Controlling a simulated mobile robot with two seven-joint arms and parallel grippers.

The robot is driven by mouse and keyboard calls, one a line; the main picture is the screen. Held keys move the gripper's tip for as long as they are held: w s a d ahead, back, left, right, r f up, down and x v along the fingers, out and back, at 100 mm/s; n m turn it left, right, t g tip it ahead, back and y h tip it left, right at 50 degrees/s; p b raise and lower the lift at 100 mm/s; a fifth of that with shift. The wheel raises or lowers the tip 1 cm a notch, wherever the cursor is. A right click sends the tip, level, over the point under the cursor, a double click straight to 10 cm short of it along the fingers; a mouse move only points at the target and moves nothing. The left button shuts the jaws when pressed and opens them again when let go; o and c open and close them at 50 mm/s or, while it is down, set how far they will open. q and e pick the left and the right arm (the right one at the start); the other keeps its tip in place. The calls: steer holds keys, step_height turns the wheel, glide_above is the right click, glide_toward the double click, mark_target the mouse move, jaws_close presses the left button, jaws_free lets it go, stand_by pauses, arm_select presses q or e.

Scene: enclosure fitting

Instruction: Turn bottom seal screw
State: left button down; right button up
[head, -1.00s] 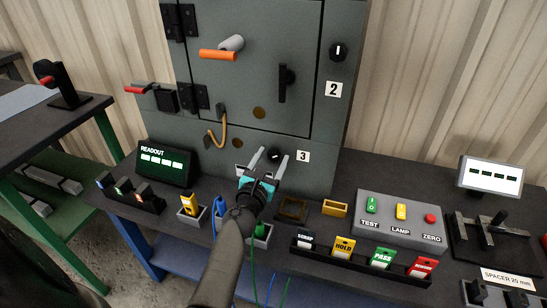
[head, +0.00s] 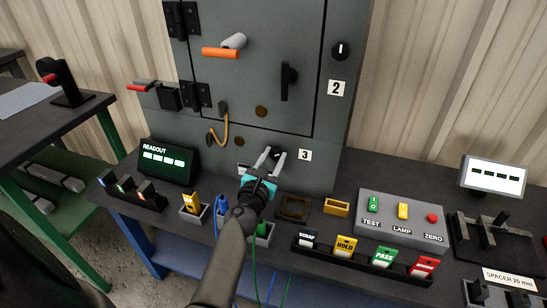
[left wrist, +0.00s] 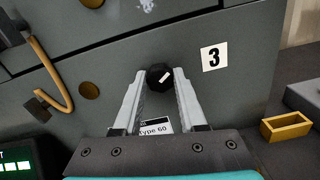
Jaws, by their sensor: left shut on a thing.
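The bottom seal screw (left wrist: 159,79) is a round black knob with a white line mark, on the grey cabinet's lower panel beside the number 3 label (head: 305,155). In the left wrist view the mark is tilted, rising to the right. My left gripper (head: 271,155) is shut on this screw, one pale finger on each side of it. In the head view the fingers partly hide the screw. My right gripper is not in view.
The upper black knob (head: 340,51) sits above the number 2 label (head: 336,88). A readout box (head: 168,162) stands left of my arm. A yellow bin (head: 336,208), button box (head: 402,222) and tag rack (head: 362,265) crowd the bench to the right.

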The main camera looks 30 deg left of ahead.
arm_select(q)
steer(key=shift+m, duration=0.3)
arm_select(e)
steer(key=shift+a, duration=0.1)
arm_select(q)
steer(key=shift+m, duration=1)
steer(key=m, duration=0.2)
steer(key=shift+m+b, duration=0.4)
steer(key=shift+m, duration=0.8)
steer(key=m, duration=0.2)
steer(key=shift+w+d+m, duration=0.1)
steer(key=shift+m, duration=0.7)
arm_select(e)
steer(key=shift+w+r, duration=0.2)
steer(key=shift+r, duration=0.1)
